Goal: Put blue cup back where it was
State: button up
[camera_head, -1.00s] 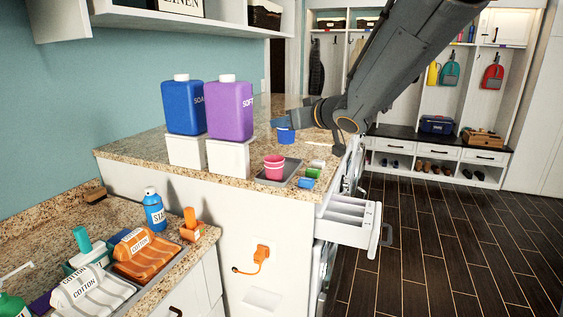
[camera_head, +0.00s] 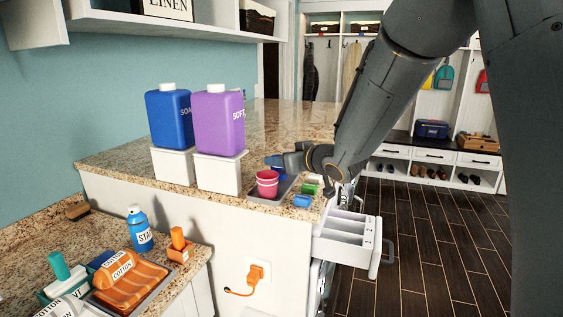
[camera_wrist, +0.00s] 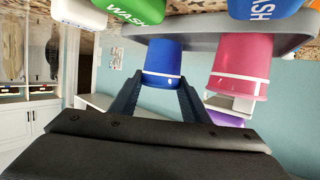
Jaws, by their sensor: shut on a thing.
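The blue cup (camera_wrist: 162,62) is between the two fingers of my gripper (camera_wrist: 157,88) in the wrist view, and my gripper is shut on it. In the head view my gripper (camera_head: 277,163) is over the far side of a small grey tray (camera_head: 256,194), and the blue cup (camera_head: 279,172) is mostly hidden behind the pink cup and my gripper. The pink cup (camera_head: 267,184) stands on the tray, beside the blue cup. The wrist view is upside down and shows the blue cup's base at the tray (camera_wrist: 200,27); I cannot tell whether they touch.
A green container (camera_head: 309,189) and a blue one (camera_head: 303,200) lie right of the tray. A blue jug (camera_head: 169,119) and a purple jug (camera_head: 218,122) stand on white blocks to the left. An open drawer (camera_head: 345,236) juts out below the counter (camera_head: 130,160).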

jog(key=shift+f, duration=0.55)
jog(key=o, duration=1.1)
jog(key=shift+d, duration=0.1)
jog(key=b+v, duration=0.1)
jog(key=v, duration=0.9)
jog(key=shift+s+d+r+b, duration=0.15)
jog(key=shift+s+d+b, duration=0.1)
jog(key=shift+s+b, duration=0.1)
jog(key=shift+s+d+r, duration=0.15)
jog(key=shift+s+d, duration=0.1)
jog(key=shift+s, duration=0.2)
